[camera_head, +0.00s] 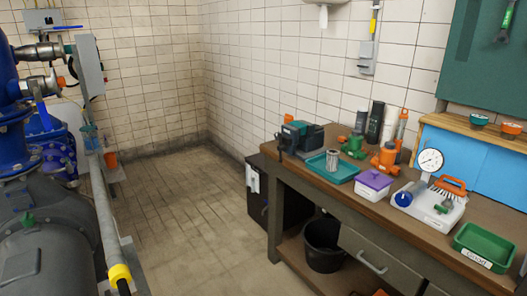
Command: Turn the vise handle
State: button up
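A dark block with teal parts (300,137) sits at the far left corner of the workbench (330,181). It looks like the vise, but it is small and I cannot be sure. A thin dark part hangs at its left front; I cannot tell whether this is the handle, or how the handle is turned. My gripper is not in view.
Blue pumps (45,140) and a grey rail (105,215) stand left. The floor between is clear.

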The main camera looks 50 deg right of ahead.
aim_at(281, 147)
jog(key=z, duration=1.25)
jog(key=k, duration=0.1)
jog(key=u, duration=2.75)
jog(key=k, duration=0.95)
jog(key=z, duration=1.15)
jog(key=i, duration=0.75)
jog(key=u, duration=0.15)
